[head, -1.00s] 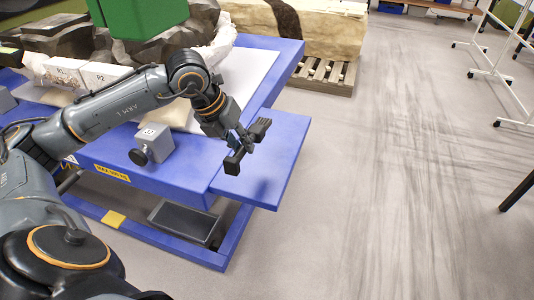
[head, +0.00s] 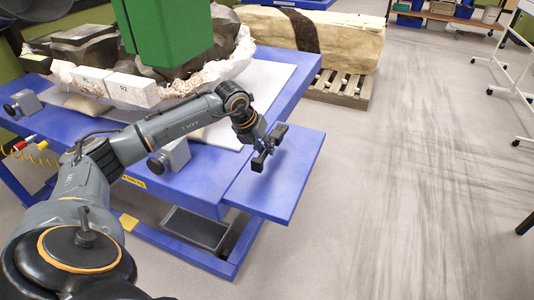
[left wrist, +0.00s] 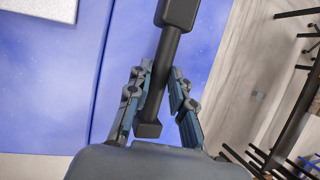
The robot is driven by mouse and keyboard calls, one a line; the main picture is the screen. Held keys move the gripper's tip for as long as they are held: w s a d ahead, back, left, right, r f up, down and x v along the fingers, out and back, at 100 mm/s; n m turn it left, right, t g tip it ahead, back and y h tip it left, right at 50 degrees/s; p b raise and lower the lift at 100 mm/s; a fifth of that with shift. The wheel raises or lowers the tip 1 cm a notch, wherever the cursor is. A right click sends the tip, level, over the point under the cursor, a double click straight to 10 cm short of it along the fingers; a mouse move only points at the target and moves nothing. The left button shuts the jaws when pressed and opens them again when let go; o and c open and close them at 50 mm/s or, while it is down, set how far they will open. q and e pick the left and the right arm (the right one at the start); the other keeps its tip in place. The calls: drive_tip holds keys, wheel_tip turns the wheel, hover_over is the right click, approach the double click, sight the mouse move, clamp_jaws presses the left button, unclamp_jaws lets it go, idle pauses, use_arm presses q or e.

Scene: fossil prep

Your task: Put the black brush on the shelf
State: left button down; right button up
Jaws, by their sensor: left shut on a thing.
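My left gripper (head: 267,146) is shut on the black brush (head: 279,131), above the blue side leaf (head: 285,190) of the table. In the left wrist view, the brush (left wrist: 166,60) runs between the two fingers of the gripper (left wrist: 160,75), with a wide block at its far end and a smaller block near the palm. A gap to the leaf seems to remain, but its height is hard to tell. A wooden shelf unit (head: 460,18) with blue bins stands far off at the top right. My right gripper is out of view.
A pallet (head: 340,88) with a pale block stands behind. A white-framed rack (head: 505,90) is at right. The grey floor between is clear.

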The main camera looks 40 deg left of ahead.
use_arm(q)
drive_tip(key=shift+w+f, duration=0.75)
drive_tip(key=shift+f, duration=0.1)
drive_tip(key=shift+a+f+p, duration=0.1)
drive_tip(key=shift+f+p, duration=0.35)
drive_tip(key=shift+f, duration=1.15)
drive_tip(key=c, duration=1.2)
unclamp_jaws()
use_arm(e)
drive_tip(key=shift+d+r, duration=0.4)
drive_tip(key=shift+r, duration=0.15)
use_arm(q)
drive_tip(key=b+v, duration=0.1)
drive_tip(key=v, duration=1.1)
drive_tip(key=shift+b, duration=0.3)
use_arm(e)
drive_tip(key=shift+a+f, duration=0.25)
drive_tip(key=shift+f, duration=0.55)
